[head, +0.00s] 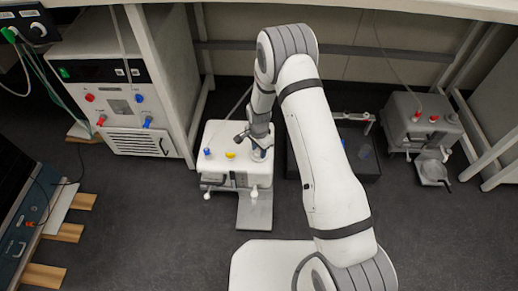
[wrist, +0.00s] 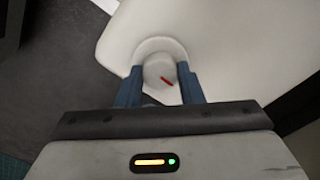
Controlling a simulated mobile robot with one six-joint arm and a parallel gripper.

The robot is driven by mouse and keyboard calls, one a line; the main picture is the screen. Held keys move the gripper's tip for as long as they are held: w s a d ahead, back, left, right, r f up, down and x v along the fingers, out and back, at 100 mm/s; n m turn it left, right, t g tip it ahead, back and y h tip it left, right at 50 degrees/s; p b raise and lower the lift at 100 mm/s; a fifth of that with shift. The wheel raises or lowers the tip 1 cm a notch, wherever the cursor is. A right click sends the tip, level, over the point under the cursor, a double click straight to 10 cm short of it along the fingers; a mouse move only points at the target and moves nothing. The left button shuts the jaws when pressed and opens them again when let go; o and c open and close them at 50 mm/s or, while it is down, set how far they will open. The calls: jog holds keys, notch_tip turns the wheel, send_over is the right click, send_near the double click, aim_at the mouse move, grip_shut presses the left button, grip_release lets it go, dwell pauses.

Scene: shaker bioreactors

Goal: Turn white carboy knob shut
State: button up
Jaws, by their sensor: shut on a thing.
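The white carboy knob (wrist: 158,70) shows in the wrist view as a round white cap with a red mark on its face. It sits on the top of the white carboy (wrist: 235,38). My gripper (wrist: 160,82) is shut on the knob, with one blue-grey finger on each side of it. In the head view the white carboy (head: 226,138) stands on the floor under the bench, with a blue cap and a yellow cap on top. My gripper (head: 261,150) is at its right side there, and the arm's end hides most of the knob.
A white box unit (head: 115,100) with red and blue fittings stands at the left. A dark bin (head: 362,165) is right of the carboy. A grey carboy (head: 400,122) with red caps is farther right. Bench legs stand nearby. The floor in front is mostly clear.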

aim_at(259, 151)
jog(key=o, duration=1)
notch_tip(259, 151, up, 8)
jog(key=p, duration=0.2)
jog(key=shift+f+p, duration=0.1)
jog(key=shift+p, duration=0.2)
